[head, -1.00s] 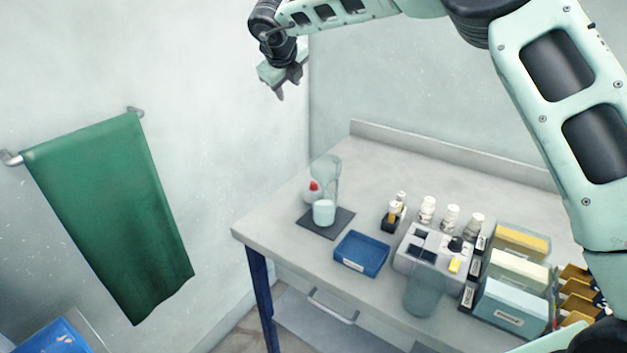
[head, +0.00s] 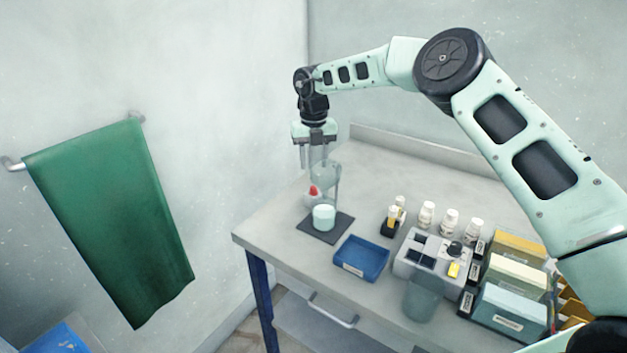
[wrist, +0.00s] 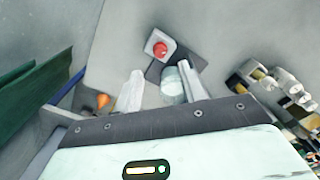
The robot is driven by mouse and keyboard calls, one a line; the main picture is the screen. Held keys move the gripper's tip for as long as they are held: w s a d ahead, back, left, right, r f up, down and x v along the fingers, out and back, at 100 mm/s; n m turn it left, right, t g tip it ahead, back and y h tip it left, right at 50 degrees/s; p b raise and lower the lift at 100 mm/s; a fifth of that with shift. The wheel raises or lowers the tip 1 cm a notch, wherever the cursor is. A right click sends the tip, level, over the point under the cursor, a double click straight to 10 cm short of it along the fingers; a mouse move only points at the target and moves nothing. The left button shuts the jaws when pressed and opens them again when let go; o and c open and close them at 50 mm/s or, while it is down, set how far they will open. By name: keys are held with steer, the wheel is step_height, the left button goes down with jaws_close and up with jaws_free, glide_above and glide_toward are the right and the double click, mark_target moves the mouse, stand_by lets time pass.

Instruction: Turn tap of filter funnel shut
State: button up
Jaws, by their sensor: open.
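The filter funnel (head: 326,174) is a clear glass vessel above a pale beaker (head: 323,216) on a dark mat (head: 341,229). A red knob (head: 314,191), apparently its tap, shows beside the glass, and as a round red spot in the wrist view (wrist: 159,49). The beaker is between and beyond my fingers there (wrist: 173,86). My gripper (head: 315,166) points down, open and empty, above and slightly behind the funnel. Its fingers partly overlap the glass in the head view. In the wrist view, the red knob lies ahead of the fingertips (wrist: 161,72), apart from them. The tap's angle is unclear.
A blue tray (head: 361,260) and a grey device (head: 432,262) stand right of the mat. Several white-capped bottles (head: 449,220) and coloured boxes (head: 510,275) are farther right. A green towel (head: 110,215) hangs on the left wall. The table's back left is clear.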

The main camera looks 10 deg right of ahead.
mark_target(313, 186)
step_height(313, 186, down, 8)
steer(key=shift+r+p, duration=0.1)
steer(key=shift+p, duration=0.65)
jaws_close()
